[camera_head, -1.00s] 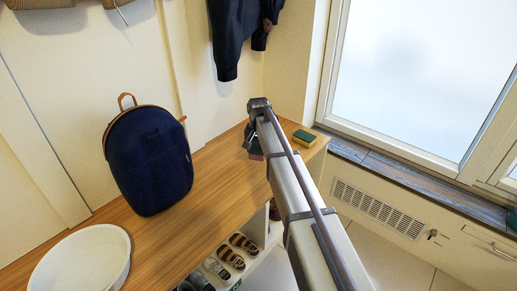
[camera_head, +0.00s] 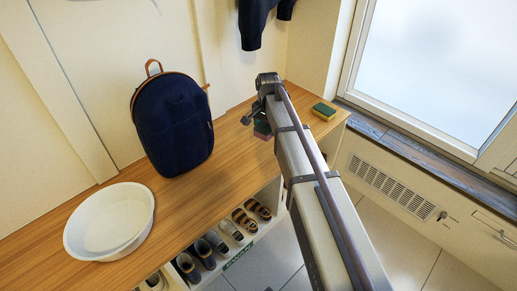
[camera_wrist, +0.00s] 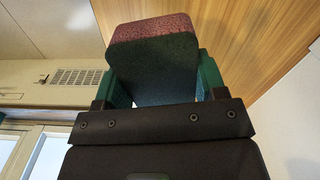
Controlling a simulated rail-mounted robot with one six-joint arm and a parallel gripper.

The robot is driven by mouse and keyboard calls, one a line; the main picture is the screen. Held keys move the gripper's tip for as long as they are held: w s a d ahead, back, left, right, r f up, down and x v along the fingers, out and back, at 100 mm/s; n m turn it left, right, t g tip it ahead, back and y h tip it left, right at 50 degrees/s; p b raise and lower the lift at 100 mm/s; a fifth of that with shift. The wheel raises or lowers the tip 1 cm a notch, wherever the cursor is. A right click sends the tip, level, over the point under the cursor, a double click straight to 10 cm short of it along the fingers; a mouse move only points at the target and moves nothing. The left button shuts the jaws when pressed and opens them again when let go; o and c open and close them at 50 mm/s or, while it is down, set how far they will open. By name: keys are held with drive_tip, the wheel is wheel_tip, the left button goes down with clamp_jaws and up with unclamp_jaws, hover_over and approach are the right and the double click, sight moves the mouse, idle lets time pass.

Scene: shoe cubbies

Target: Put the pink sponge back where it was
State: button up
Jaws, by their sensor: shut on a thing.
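My gripper (camera_wrist: 157,80) is shut on the pink sponge (camera_wrist: 150,28), which has a dark green face and a reddish-pink layer. In the wrist view it sits between the two green fingers. In the head view my gripper (camera_head: 256,112) is over the wooden bench top (camera_head: 226,135), between the backpack and a yellow-and-green sponge (camera_head: 324,111). The held sponge (camera_head: 263,130) shows partly beside my arm, which hides the rest. I cannot tell whether it touches the bench.
A navy backpack (camera_head: 172,125) stands left of my gripper. A white basin (camera_head: 110,222) is on the bench's left part. Several shoes (camera_head: 228,232) sit in cubbies below. A dark garment (camera_head: 258,20) hangs behind; the window sill (camera_head: 430,160) is at right.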

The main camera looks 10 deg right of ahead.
sight(265, 154)
drive_tip(key=shift+s+a+m, duration=0.4)
drive_tip(key=shift+s+m, duration=0.15)
drive_tip(key=shift+m, duration=0.15)
drive_tip(key=shift+w+f+m, duration=0.1)
drive_tip(key=shift+m, duration=0.4)
wheel_tip(265, 154, down, 10)
drive_tip(key=b, duration=1)
drive_tip(key=shift+f+b, duration=0.25)
drive_tip(key=shift+b, duration=0.1)
drive_tip(key=shift+r+p, duration=0.3)
drive_tip(key=shift+f, duration=0.25)
drive_tip(key=o, duration=0.8)
drive_tip(key=shift+r, duration=0.1)
drive_tip(key=shift+o, duration=0.2)
